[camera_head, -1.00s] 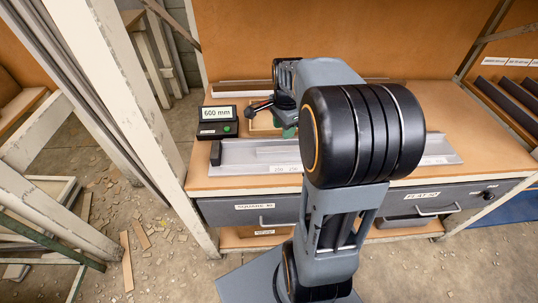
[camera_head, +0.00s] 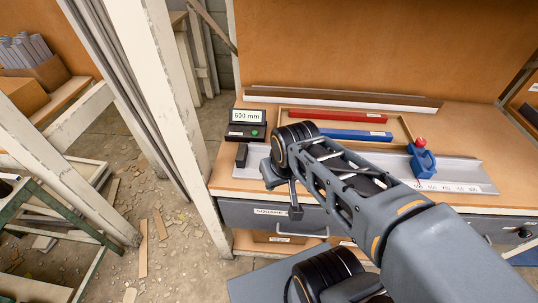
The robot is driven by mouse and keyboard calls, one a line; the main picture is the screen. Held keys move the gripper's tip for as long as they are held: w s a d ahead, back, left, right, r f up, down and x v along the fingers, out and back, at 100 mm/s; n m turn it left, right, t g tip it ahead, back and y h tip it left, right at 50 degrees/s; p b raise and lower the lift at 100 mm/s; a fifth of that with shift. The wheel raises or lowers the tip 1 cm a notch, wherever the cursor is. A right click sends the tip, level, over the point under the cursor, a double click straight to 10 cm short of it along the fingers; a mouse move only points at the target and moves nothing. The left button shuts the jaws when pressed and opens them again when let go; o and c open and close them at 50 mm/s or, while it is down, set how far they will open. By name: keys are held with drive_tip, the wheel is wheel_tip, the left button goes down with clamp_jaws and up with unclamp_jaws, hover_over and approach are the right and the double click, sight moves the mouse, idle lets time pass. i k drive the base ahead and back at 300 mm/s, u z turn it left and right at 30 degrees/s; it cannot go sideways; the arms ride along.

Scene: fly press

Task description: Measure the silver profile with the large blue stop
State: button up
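A blue stop block with a red knob (camera_head: 422,158) sits on the right part of a silver measuring rail (camera_head: 455,170), by its printed scale. Long dark and light profiles lie along the back of the bench; the light silvery one (camera_head: 345,100) lies in front of the brown one. I cannot tell for certain which is the silver profile. My gripper (camera_head: 294,205) hangs over the rail's front edge, left of the blue stop. It is small and dark, seen partly behind my wrist, and its finger opening does not show. I see nothing held in it.
A display (camera_head: 246,120) reads 600 mm at the bench's left. A shallow tray (camera_head: 402,128) holds a red bar (camera_head: 338,115) and a blue bar (camera_head: 356,135). A black end block (camera_head: 241,155) stands at the rail's left end. A white post (camera_head: 160,100) stands left of the bench.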

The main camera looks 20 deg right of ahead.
sight(423, 167)
drive_tip(key=z, duration=0.85)
